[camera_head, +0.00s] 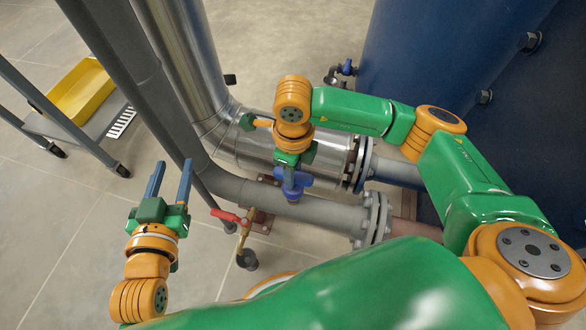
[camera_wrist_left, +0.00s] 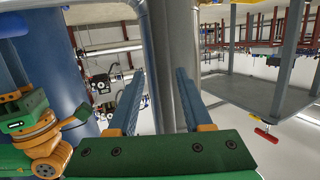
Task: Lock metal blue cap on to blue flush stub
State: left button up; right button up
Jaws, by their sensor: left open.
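My left gripper (camera_head: 172,172) is open and empty over bare floor, its two blue fingers apart; they frame only background pipes in the left wrist view (camera_wrist_left: 153,98). My right gripper (camera_head: 293,178) points down over the grey pipe, where a blue shape shows. I cannot tell whether this is only its fingers or also a blue part, or whether it holds anything. A small valve with a blue handle (camera_head: 347,68) sits behind my right arm by the blue tank; its dark end may be the stub or cap. I cannot make out the metal blue cap for certain.
A grey pipe (camera_head: 330,213) and a shiny metal pipe (camera_head: 245,147) run across the middle. A red-handled valve (camera_head: 230,217) stands out in front. A cart with a yellow tray (camera_head: 78,92) is at left. The large blue tank (camera_head: 430,55) blocks the back right.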

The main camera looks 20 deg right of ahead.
pick_arm(q)
jog(key=shift+w+f, duration=0.1)
pick_arm(e)
jog(key=o, duration=0.5)
jog(key=shift+f, duration=0.2)
jog(key=shift+r, duration=0.1)
pick_arm(q)
jog(key=shift+f, duration=0.25)
pick_arm(e)
jog(key=shift+r, duration=0.15)
notch_tip(320, 180, up, 3)
jog(key=shift+r+p, duration=0.15)
jog(key=shift+p, duration=0.7)
notch_tip(320, 180, up, 3)
jog(key=shift+r+p, duration=0.2)
jog(key=shift+p, duration=0.4)
pick_arm(q)
jog(key=s+a+f+g+y, duration=0.2)
jog(key=s+a+f+g, duration=0.2)
jog(key=s+f+g, duration=0.6)
jog(key=s+f, duration=0.2)
jog(key=s, duration=0.1)
jog(key=shift+s+a+f+n+g+y, duration=0.2)
jog(key=shift+f+n+g+y, duration=0.1)
jog(key=shift+n+g, duration=0.1)
pick_arm(e)
jog(key=shift+s, duration=0.1)
